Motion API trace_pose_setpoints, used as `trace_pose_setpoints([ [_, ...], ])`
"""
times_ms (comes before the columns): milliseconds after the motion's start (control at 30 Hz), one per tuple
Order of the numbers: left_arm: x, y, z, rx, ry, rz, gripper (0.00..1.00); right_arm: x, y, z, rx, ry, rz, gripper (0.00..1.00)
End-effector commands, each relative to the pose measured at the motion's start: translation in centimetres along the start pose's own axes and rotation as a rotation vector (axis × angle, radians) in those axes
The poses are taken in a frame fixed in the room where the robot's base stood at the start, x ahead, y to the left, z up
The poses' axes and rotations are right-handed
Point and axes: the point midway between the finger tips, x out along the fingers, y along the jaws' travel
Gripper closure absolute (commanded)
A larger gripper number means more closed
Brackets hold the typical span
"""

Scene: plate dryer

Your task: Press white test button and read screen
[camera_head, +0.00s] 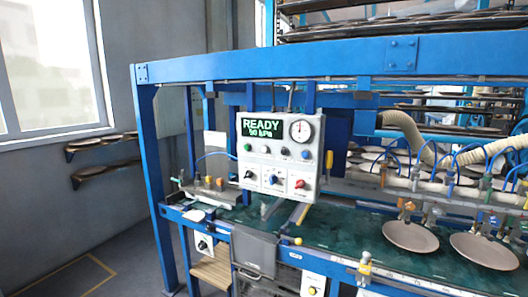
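A white control panel (280,160) hangs on the blue frame, left of the picture's middle. Its black screen (261,125) shows green text, "READY" with a smaller line below that looks like "50 kPa". A row of small buttons runs under the screen. A green button (247,147) is at the left, and a pale button that looks white (265,149) is beside it. The button labels are too small to read. A round gauge (300,130) is right of the screen. Neither of my grippers is in view, and nothing covers the panel's front.
Rotary knobs, including a red one (299,184), sit low on the panel. A blue frame beam (270,62) crosses above. Round plates (411,236) and hoses are at right. Space before the panel looks clear.

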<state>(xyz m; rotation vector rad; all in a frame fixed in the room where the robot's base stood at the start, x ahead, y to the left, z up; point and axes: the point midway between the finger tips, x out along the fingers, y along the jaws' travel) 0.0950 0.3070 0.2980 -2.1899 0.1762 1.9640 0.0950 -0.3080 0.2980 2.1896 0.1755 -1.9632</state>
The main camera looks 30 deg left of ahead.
Motion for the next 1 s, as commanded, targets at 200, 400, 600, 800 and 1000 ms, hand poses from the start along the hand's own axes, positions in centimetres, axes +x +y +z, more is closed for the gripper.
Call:
trace_pose_setpoints([
  [200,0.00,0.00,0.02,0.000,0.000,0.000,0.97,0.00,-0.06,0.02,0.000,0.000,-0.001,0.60],
  [400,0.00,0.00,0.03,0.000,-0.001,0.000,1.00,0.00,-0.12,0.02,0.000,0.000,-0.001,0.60],
  [600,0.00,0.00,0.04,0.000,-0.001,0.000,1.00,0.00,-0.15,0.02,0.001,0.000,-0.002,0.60],
  [800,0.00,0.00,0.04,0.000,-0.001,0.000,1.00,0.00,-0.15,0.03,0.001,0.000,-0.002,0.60],
  [1000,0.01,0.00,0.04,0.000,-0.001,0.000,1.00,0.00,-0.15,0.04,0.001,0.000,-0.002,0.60],
])
